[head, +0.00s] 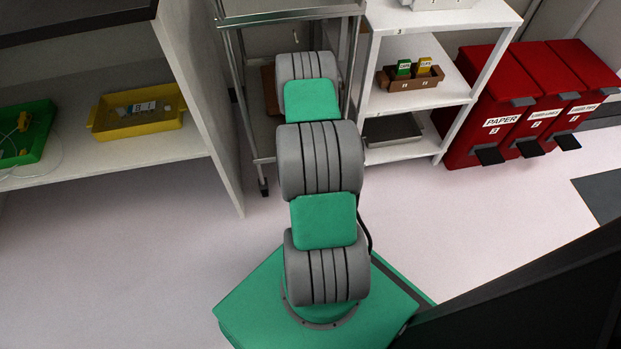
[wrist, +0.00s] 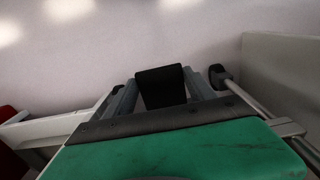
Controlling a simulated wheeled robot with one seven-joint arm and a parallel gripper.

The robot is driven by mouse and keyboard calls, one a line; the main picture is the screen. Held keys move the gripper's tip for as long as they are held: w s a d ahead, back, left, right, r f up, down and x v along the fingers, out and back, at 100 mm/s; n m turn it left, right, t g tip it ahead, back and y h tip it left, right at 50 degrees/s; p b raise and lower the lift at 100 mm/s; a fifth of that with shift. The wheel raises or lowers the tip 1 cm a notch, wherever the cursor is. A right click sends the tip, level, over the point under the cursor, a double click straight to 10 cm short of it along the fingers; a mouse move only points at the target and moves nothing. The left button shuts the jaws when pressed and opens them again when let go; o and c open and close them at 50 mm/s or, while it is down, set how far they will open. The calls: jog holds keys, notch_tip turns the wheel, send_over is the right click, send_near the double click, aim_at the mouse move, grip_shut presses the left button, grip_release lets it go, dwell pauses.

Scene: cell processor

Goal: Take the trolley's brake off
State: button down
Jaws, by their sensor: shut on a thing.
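The metal trolley (head: 290,16) stands between the white cabinet and the white shelf unit in the head view, with one dark caster (head: 263,188) on the floor. In the wrist view a trolley leg (wrist: 253,103) runs to a dark caster (wrist: 218,75) at the right. My gripper (wrist: 162,84) points at the floor area by the trolley and is shut on a black block-like piece (wrist: 162,92). I cannot tell for sure whether this piece is the brake pedal. In the head view my arm hides the gripper and the lower trolley.
The white cabinet (head: 200,100) stands close on the left, with a yellow tray (head: 137,125) and a green tray (head: 40,140). The white shelf unit (head: 450,98) and red bins (head: 500,132) stand on the right. The floor in front is clear.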

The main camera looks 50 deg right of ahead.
jog(key=shift+w+d, duration=0.1)
jog(key=shift+c, duration=1.6)
grip_release()
jog(key=shift+r, duration=0.1)
notch_tip(320, 180, up, 8)
jog(key=p, duration=0.3)
